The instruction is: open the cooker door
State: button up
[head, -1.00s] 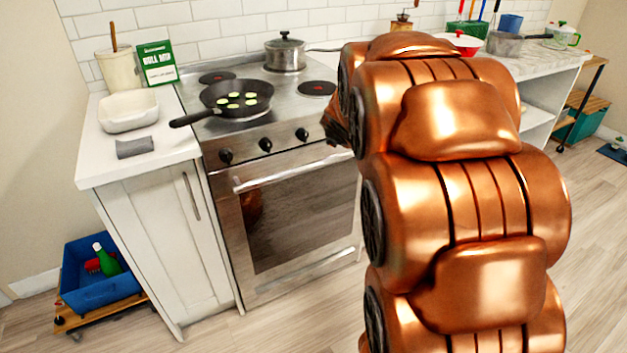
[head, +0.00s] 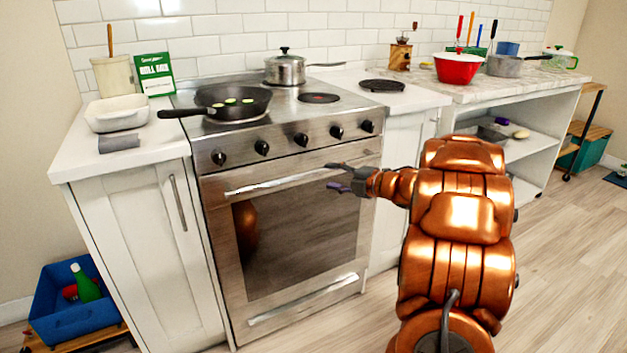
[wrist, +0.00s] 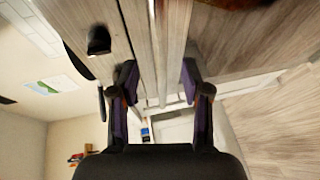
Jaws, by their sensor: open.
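The steel cooker (head: 290,220) stands in the middle of the head view, its door (head: 300,235) closed. The door's long bar handle (head: 270,182) runs across the top of the door, under the row of black knobs. My gripper (head: 333,177) is open and empty in front of the door's upper right part, fingers pointing left, near the handle's right end. In the wrist view the handle (wrist: 172,45) runs between the lines of the two open fingers (wrist: 160,85). I cannot tell whether either finger touches it.
A frying pan (head: 232,103) and a lidded pot (head: 285,68) stand on the hob, the pan's handle pointing left. White cabinets flank the cooker. A blue crate (head: 75,305) sits low at the left. Floor before the cooker is mostly clear.

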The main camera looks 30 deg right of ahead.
aim_at(317, 174)
jog(key=b+x, duration=0.1)
jog(key=x, duration=0.5)
jog(key=shift+w+a+f, duration=0.1)
jog(key=shift+f, duration=0.05)
jog(key=shift+w+a, duration=0.15)
jog(key=shift+w, duration=0.45)
jog(key=shift+c, duration=0.2)
grip_shut()
jog(key=shift+f, duration=0.1)
